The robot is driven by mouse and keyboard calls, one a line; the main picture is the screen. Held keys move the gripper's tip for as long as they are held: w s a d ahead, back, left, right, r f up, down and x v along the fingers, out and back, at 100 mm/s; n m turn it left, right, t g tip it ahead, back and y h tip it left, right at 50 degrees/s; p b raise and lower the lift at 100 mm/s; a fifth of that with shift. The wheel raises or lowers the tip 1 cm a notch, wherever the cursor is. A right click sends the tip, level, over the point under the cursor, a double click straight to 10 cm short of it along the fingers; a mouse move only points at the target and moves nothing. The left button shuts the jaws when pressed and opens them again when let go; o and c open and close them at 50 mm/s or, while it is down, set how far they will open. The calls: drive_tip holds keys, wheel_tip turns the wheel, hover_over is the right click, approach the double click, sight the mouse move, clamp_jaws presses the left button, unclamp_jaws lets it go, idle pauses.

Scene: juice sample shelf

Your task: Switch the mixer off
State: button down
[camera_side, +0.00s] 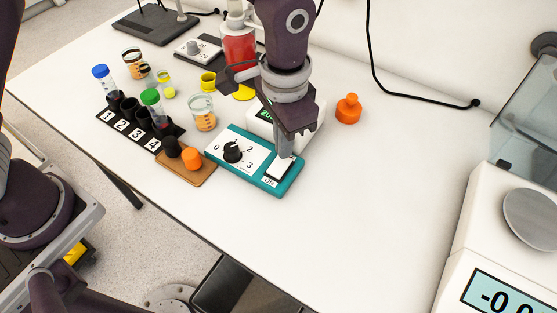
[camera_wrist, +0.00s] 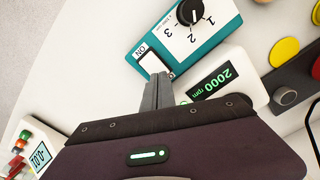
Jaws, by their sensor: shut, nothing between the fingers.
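The mixer's teal control box (camera_side: 240,141) lies on the table with a black knob (camera_side: 233,152) on a 0-to-3 dial and a white rocker switch (camera_side: 279,170) marked ON. In the wrist view the switch (camera_wrist: 150,62) and the knob (camera_wrist: 190,11) also show. My gripper (camera_side: 285,157) is shut and points down, its fingertips at the rocker switch's edge. The fingertips (camera_wrist: 158,75) cover part of the switch in the wrist view; I cannot tell if they press it. A white unit behind the box has a green display (camera_wrist: 211,81) reading 2000 rpm.
A numbered black rack (camera_side: 140,122) with capped tubes, a brown board (camera_side: 190,168) with black and orange caps, and a beaker (camera_side: 203,112) stand left of the box. An orange bottle (camera_side: 348,108) stands right. A scale (camera_side: 500,240) fills the right edge. The front table is clear.

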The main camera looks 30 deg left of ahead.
drive_tip(key=shift+f, duration=0.95)
idle(0.5)
drive_tip(key=shift+r, duration=3.55)
drive_tip(key=s+a+r+n+t, duration=0.25)
drive_tip(key=s+a+r, duration=0.25)
drive_tip(key=a+r, duration=0.7)
drive_tip(key=s+a+n+t, duration=0.3)
drive_tip(key=s+a, duration=0.6)
drive_tip(key=s, duration=0.4)
drive_tip(key=shift+s+a, duration=0.25)
drive_tip(key=shift+a, duration=0.1)
